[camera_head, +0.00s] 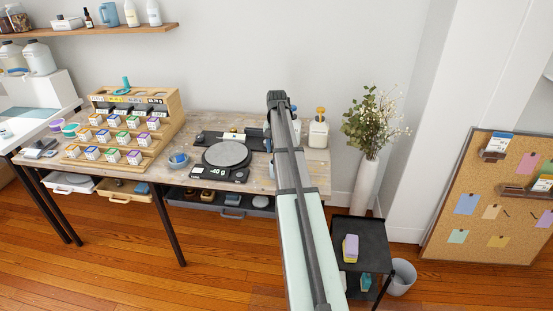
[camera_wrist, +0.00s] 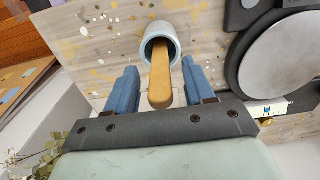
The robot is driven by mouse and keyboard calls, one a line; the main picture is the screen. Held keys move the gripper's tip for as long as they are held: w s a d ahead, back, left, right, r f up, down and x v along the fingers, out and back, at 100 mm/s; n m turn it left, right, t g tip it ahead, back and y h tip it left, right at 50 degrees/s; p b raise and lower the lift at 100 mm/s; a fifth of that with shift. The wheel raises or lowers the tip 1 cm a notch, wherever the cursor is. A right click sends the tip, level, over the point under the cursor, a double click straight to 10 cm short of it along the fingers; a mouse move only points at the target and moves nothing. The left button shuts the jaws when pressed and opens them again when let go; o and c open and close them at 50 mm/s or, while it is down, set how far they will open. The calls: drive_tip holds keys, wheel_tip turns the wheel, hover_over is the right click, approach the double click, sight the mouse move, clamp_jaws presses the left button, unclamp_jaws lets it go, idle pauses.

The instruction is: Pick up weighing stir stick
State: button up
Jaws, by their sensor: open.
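The weighing stir stick (camera_wrist: 160,80) is a flat, tan wooden stick with a rounded end. In the wrist view it stands out of a small pale blue-grey cup (camera_wrist: 174,29), its free end toward my gripper. My gripper (camera_wrist: 159,68) is open, with one blue finger on each side of the stick. A gap shows between each finger and the stick. In the head view my arm hides the stick and most of the cup area.
A black scale with a round grey plate (camera_head: 227,154) is left of my arm on the worktable (camera_head: 200,123); its plate also shows in the wrist view (camera_wrist: 285,55). A white jug (camera_head: 318,135) stands close on the right. A wooden rack (camera_head: 165,125) of small boxes stands farther left.

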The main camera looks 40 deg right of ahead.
drive_tip(key=shift+f, duration=0.8)
drive_tip(key=shift+c, duration=0.5)
clamp_jaws()
